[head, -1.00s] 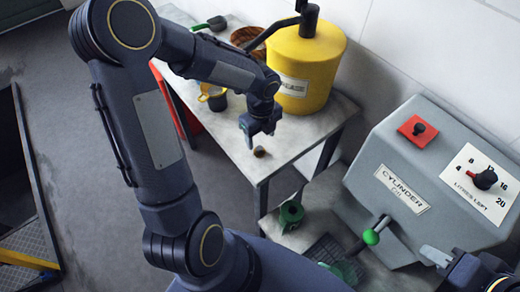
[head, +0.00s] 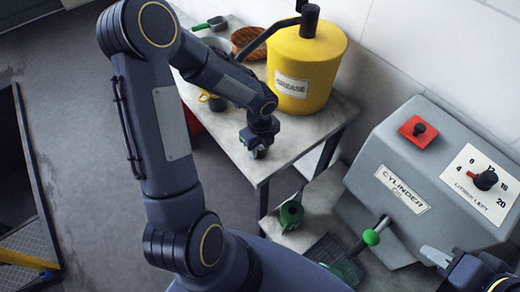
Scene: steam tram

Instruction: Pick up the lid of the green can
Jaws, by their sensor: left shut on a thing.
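The green can (head: 290,213) stands on the low surface beside the grey cylinder oil box, with a dark opening in its top. My left gripper (head: 258,151) is at the near end of the metal table, low over its top.
The yellow grease bucket (head: 305,65) with its dark handle stands on the metal table (head: 300,135) behind my left gripper. A brown bowl (head: 248,41) and a green scoop (head: 212,23) lie further back. The grey oil box (head: 420,180) has a green-knobbed lever (head: 371,237).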

